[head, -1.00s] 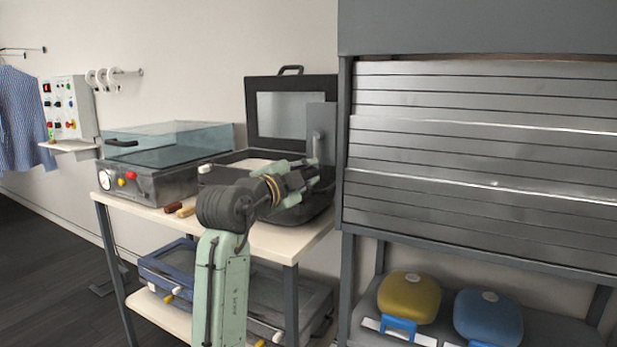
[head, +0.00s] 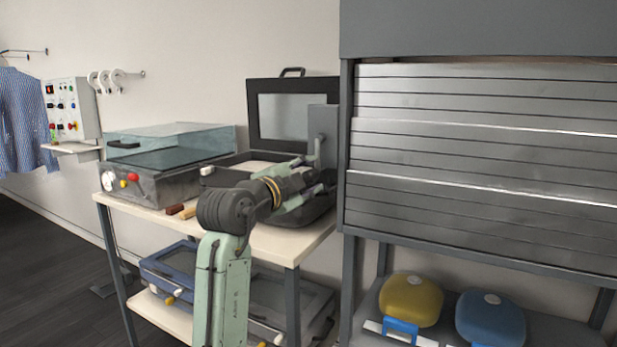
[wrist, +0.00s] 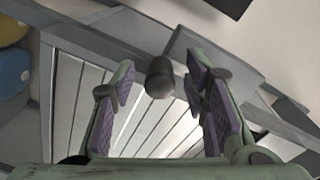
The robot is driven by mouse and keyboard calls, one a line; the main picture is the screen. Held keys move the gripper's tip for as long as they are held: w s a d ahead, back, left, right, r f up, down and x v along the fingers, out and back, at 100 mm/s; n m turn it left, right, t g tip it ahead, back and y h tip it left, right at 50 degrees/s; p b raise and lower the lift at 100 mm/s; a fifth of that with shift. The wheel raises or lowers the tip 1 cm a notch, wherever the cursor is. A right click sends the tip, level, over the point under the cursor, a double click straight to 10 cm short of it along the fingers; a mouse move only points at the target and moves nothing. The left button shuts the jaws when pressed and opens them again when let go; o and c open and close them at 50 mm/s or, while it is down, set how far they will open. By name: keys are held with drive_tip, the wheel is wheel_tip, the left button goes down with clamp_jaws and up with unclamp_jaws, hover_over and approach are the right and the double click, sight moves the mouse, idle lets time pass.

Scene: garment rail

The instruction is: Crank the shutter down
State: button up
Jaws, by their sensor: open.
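The shutter (head: 480,150) is a wall of grey horizontal slats at the right, covering most of its opening. A grey side plate (head: 323,118) at its left edge carries the crank handle (head: 319,152), which hangs downward. In the wrist view the crank's dark rounded knob (wrist: 160,77) sits between the purple-padded fingers, with gaps showing on both sides. My gripper (head: 313,176) is open around or just short of the knob; the depth is hard to tell. The head view hides the knob's contact area behind the fingers.
An open black case (head: 290,110) stands behind my gripper on a table (head: 290,246). A glass-lidded box (head: 165,150) is to its left. Yellow (head: 410,300) and blue (head: 490,320) containers sit on the shelf below the shutter.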

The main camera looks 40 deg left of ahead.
drive_tip(key=v, duration=1.1)
drive_tip(key=shift+s, duration=0.4)
